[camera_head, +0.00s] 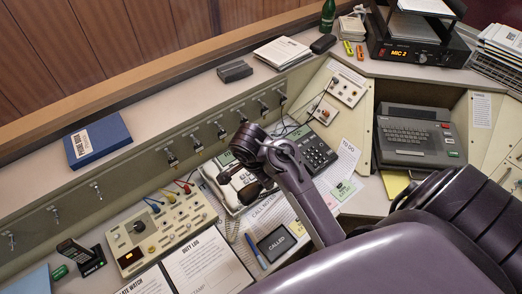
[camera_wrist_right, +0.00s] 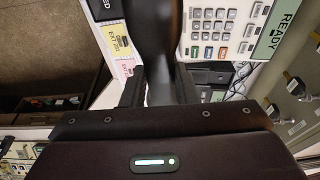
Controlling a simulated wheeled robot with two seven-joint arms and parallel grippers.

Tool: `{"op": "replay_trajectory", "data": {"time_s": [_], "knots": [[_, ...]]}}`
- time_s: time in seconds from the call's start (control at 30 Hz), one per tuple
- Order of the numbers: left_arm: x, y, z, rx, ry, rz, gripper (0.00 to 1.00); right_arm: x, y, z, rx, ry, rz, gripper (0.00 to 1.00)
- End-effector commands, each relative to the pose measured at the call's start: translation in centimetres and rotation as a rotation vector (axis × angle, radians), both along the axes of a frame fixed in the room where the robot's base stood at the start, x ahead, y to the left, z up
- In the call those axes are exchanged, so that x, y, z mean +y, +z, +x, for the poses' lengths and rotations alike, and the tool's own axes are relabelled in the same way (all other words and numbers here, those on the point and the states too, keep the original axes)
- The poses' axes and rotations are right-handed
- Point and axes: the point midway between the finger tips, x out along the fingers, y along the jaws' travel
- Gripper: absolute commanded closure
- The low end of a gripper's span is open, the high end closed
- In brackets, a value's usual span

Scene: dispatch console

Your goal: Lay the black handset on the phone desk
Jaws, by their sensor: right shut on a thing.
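The black handset (camera_wrist_right: 157,40) rises between the two fingers of my right gripper (camera_wrist_right: 158,88) in the right wrist view. The fingers are shut on it. The phone desk (camera_wrist_right: 206,52), a light panel with a keypad and a green READY label, lies beyond and beside the handset there. In the head view the phone desk (camera_head: 232,208) is in the middle of the console, partly hidden by my right arm. Whether the handset touches the desk is unclear. My left gripper is out of view.
A beige box with coloured plugs (camera_head: 160,232) stands left of the phone desk. A DUTY LOG sheet (camera_head: 207,265) and a dark CALLED pad (camera_head: 276,243) lie in front. A keyboard terminal (camera_head: 412,137) is at the right.

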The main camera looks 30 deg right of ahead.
Motion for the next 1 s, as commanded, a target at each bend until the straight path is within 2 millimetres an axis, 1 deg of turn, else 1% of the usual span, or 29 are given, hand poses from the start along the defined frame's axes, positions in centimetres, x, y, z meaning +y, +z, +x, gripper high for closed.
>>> {"op": "replay_trajectory", "data": {"time_s": [0.1,0.17,0.3,0.4,0.5,0.6,0.73,0.9,1.0], "knots": [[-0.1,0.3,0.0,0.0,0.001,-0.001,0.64,-0.2,-3.0,-0.1,0.007,0.002,-0.005,1.0],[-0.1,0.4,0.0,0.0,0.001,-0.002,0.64,-0.2,-4.7,-0.2,0.007,0.004,-0.004,1.0],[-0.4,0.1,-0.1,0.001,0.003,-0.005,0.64,-0.2,-8.6,0.0,0.005,0.006,-0.006,1.0],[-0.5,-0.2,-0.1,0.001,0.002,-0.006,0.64,-0.2,-11.2,0.0,0.004,0.007,-0.004,1.0],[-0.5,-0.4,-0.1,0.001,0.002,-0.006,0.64,-0.3,-13.0,-0.1,0.004,0.003,-0.004,1.0],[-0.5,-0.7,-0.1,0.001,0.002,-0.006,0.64,-0.1,-14.2,0.0,0.001,0.004,-0.002,1.0],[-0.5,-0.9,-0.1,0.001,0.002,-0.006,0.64,-0.1,-15.1,0.0,0.001,0.004,-0.001,1.0],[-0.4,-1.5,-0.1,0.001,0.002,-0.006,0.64,-0.1,-17.6,0.0,0.001,0.005,-0.003,1.0],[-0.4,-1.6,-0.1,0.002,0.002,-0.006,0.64,-0.1,-18.3,0.0,0.001,0.003,-0.001,1.0]]}}
